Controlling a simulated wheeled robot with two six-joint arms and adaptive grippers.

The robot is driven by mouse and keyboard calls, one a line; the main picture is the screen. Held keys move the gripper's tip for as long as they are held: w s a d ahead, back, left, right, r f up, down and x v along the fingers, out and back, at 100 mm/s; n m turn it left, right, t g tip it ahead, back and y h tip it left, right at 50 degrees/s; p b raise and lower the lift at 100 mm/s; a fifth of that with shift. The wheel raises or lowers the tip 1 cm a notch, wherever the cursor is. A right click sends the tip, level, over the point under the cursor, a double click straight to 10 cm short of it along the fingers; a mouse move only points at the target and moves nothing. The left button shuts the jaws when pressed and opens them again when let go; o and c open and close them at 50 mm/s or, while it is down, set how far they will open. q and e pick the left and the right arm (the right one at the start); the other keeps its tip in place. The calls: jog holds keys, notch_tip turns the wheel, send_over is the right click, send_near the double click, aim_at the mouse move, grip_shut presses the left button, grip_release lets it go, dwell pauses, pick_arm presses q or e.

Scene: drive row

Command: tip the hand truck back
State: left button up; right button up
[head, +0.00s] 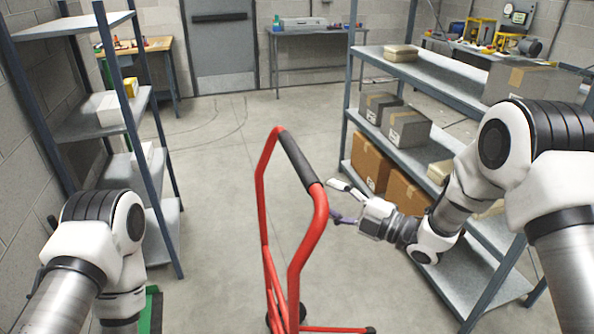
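The red hand truck (297,262) stands on the floor in front of me, in the middle of the head view. Its looped top frame has a dark grip (298,160) on the crossbar. Its lower part runs out of the picture at the bottom, with a dark wheel partly showing. My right gripper (334,200) is just right of the truck's right upper tube, its two fingers spread apart. I cannot tell whether a fingertip touches the tube.
A metal shelf (430,73) with cardboard and grey boxes stands close on the right. Another shelf (68,26) stands on the left. A grey door (220,50) and a table (322,31) are at the back. The floor (215,150) behind the truck is clear.

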aim_at(298, 159)
notch_tip(298, 159, up, 8)
jog(key=f+n+g+y+p, duration=0.1)
jog(key=n+y+p, duration=0.1)
jog(key=n, duration=0.1)
jog(key=x, duration=0.3)
jog(key=p+x, duration=0.1)
jog(key=x, duration=0.1)
jog(key=p+x, duration=0.1)
jog(key=x, duration=0.2)
jog(key=shift+s+a+f, duration=0.1)
jog(key=shift+s+a, duration=0.1)
jog(key=shift+a, duration=0.25)
pick_arm(q)
notch_tip(298, 159, up, 7)
jog(key=s+n+g, duration=0.1)
jog(key=s, duration=0.1)
jog(key=shift+s+a+r+n, duration=0.2)
jog(key=shift+s+n, duration=0.1)
jog(key=shift+n, duration=0.1)
pick_arm(e)
jog(key=shift+w+f, duration=0.1)
jog(key=shift+d, duration=0.1)
grip_shut()
